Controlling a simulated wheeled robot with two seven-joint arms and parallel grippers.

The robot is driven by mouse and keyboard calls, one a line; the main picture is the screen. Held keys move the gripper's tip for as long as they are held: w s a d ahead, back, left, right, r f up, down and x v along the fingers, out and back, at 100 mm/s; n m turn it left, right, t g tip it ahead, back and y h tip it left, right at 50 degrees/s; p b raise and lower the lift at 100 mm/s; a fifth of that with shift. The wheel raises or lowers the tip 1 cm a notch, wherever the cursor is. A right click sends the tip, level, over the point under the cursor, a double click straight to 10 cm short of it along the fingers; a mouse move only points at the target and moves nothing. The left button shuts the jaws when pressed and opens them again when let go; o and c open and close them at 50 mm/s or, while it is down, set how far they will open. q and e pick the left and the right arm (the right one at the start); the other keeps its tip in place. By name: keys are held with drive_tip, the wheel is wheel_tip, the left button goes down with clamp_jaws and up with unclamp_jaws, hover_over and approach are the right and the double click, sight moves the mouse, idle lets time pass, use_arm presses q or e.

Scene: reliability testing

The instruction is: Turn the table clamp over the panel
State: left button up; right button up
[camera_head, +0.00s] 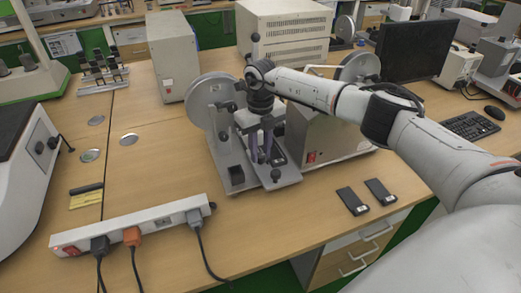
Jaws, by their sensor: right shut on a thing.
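A grey test machine with a round disc (205,98) and a flat base (243,180) stands near the middle of the table. My right gripper (261,155) points down over this base, in front of the disc. Its fingers are shut on a small part low over the base, which looks like the table clamp; the fingers mostly hide it. A dark flat piece, perhaps the panel (279,157), shows partly beside the fingertips. I cannot tell whether the clamp lies over it. My left gripper is not in view.
A power strip (150,222) with plugged cables lies at the front left. Two black phone-like panels (352,201) (381,191) lie to the right of the machine. A grey box (173,60) stands behind left. Bare table lies left of the machine.

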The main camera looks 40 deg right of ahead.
sight(261, 155)
drive_tip(key=o, duration=1)
drive_tip(key=shift+o, duration=0.2)
wheel_tip(261, 155, up, 10)
drive_tip(key=b, duration=0.1)
drive_tip(key=shift+r, duration=0.2)
drive_tip(key=shift+s+f, duration=0.1)
